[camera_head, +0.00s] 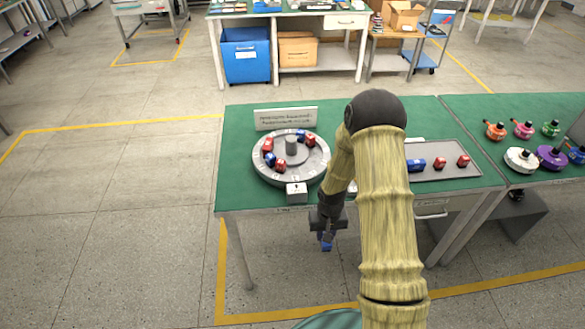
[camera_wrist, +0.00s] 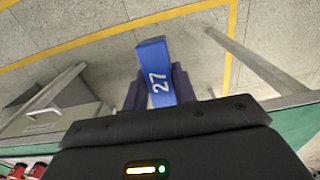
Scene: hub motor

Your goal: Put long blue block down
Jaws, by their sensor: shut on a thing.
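The long blue block (camera_wrist: 157,75) is between the two fingers of my gripper (camera_wrist: 159,88) in the wrist view. It carries the white number 27 and juts out past the fingertips. In the head view my gripper (camera_head: 326,232) is shut on the block (camera_head: 326,243), which hangs beside the front edge of the green-topped table (camera_head: 240,190), with floor behind it. The round grey hub motor fixture (camera_head: 290,177) on the table holds several red and blue blocks. My arm hides part of the table to its right.
A grey tray (camera_head: 440,176) right of my arm holds a blue block (camera_head: 416,165) and two red blocks (camera_head: 438,164). A sign (camera_head: 286,118) stands behind the fixture. A small grey box (camera_head: 297,192) is at its front. Bare green table lies left of the fixture.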

